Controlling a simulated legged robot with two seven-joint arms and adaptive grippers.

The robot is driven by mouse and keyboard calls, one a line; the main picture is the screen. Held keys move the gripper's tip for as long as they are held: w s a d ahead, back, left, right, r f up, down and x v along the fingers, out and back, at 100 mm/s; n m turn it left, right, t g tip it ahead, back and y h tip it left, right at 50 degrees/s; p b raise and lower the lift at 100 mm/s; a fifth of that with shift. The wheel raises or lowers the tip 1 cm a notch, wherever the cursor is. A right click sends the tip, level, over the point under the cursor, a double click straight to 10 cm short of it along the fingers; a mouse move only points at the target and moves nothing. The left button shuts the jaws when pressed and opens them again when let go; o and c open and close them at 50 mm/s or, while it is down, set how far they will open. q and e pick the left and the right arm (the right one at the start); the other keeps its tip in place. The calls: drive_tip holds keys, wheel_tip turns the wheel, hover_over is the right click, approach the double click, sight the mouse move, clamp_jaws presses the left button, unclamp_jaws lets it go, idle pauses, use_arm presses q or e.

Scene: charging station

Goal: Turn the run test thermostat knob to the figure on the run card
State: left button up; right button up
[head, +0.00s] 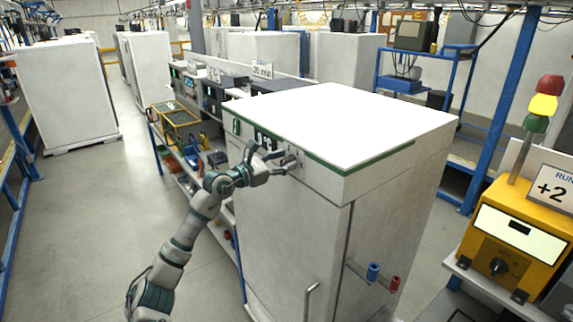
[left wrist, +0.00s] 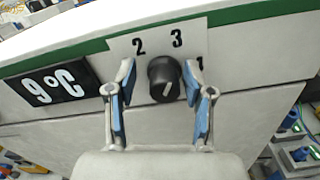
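The black thermostat knob (left wrist: 164,79) sits on the light front panel of a white cabinet (head: 290,220), below the green trim. The figures 2, 3 and 1 are printed around it, and its pale pointer mark points downward, away from the 3. My left gripper (head: 285,160) is at the panel; in the left wrist view its blue-padded fingers stand open on either side of the knob, with gaps. A dark display (left wrist: 56,84) left of the knob reads 9°C. The run card (head: 556,188) at the right reads RUN +2. My right gripper is not in view.
A yellow unit (head: 507,245) with its own dark knob and a red, yellow and green light stack (head: 543,104) stands at the right. A workbench with equipment (head: 185,130) runs behind the cabinet. The floor (head: 100,230) at left is clear.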

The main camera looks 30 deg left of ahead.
use_arm(q)
drive_tip(key=shift+s+f, duration=0.15)
drive_tip(key=shift+s, duration=0.05)
drive_tip(key=shift+w+a+f, duration=0.1)
drive_tip(key=shift+a+f, duration=0.05)
drive_tip(key=shift+f, duration=0.05)
drive_tip(key=shift+a+f, duration=0.1)
drive_tip(key=v, duration=1.2)
drive_tip(key=shift+r, duration=0.2)
